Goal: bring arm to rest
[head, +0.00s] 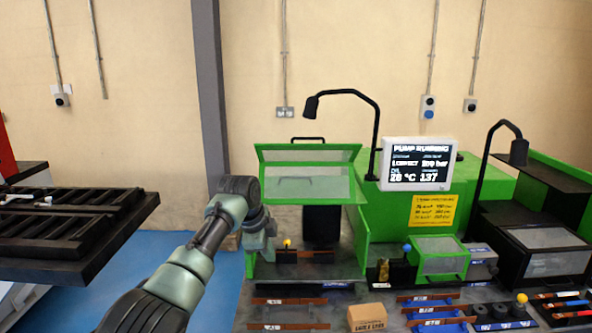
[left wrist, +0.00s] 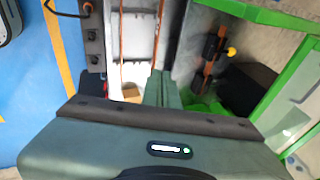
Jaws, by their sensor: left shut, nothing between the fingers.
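My left arm comes in from the lower left in the head view. Its gripper (head: 266,254) hangs at the left side of the green bender, just in front of the bender's open frame. In the left wrist view the two gripper fingers (left wrist: 163,86) are together with nothing between them. The bender's clear guard (head: 308,182) with its green frame is raised. A copper bar and a yellow-knobbed lever (head: 287,244) are beside the gripper; the knob also shows in the left wrist view (left wrist: 232,51). My right gripper is not in view.
The bench holds copper bars (head: 290,301), a cardboard box (head: 367,317) and blue trays (head: 428,303). A display (head: 419,164) reads PUMP RUNNING. Black lamps (head: 345,94) stand above the machines. A dark slatted rack (head: 75,228) stands at left, with blue floor between.

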